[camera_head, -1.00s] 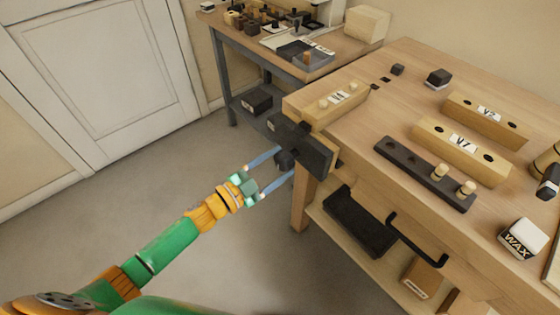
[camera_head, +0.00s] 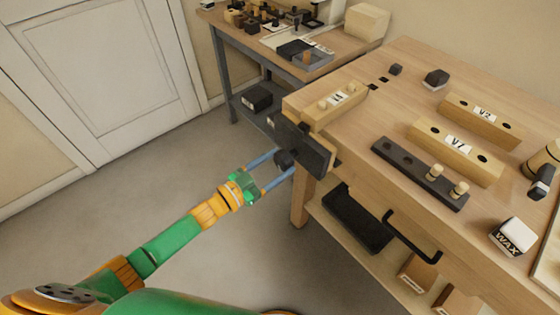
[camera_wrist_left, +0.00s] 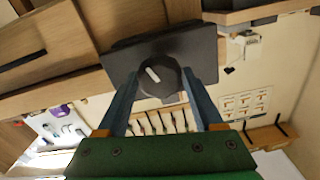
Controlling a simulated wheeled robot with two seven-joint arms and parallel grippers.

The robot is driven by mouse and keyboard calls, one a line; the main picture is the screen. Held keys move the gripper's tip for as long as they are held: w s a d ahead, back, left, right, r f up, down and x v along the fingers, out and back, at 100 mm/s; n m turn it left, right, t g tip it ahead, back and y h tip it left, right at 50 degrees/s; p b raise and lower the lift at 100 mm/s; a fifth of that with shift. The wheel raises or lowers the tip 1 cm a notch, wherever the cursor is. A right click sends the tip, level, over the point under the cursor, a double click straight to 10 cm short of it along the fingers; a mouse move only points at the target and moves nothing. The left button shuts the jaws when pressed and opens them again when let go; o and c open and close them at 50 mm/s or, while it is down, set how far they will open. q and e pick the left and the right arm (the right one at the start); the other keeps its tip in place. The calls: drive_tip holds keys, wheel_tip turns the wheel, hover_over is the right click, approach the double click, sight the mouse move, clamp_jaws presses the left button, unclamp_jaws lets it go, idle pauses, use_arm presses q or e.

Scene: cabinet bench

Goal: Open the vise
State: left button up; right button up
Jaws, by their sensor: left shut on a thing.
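The vise's dark front jaw (camera_head: 305,148) is a flat plate at the left end of the wooden bench. A round dark knob (camera_head: 283,161) sits on its outer face. My left gripper (camera_head: 284,160) reaches in from the lower left, its two blue fingers shut on the knob. In the left wrist view, the knob (camera_wrist_left: 158,82) with a pale mark lies between the fingertips, and the jaw plate (camera_wrist_left: 203,50) is behind it. I cannot tell how wide the gap behind the jaw is. My right gripper is not in view.
A labelled wooden block (camera_head: 343,97) lies on the bench by the vise. More blocks (camera_head: 457,150) and a dark peg strip (camera_head: 420,172) lie further right. A dark tray (camera_head: 358,220) is on the shelf below. The floor left of the vise is clear.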

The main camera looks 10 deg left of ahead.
use_arm(q)
drive_tip(key=shift+r+n+p, duration=0.1)
drive_tip(key=shift+n+p, duration=0.25)
drive_tip(key=shift+n, duration=1.65)
drive_tip(key=n, duration=0.2)
drive_tip(key=shift+n+p, duration=0.3)
drive_tip(key=n, duration=0.5)
drive_tip(key=shift+s+a, duration=0.1)
drive_tip(key=o, duration=1.2)
drive_tip(key=shift+s+a, duration=0.1)
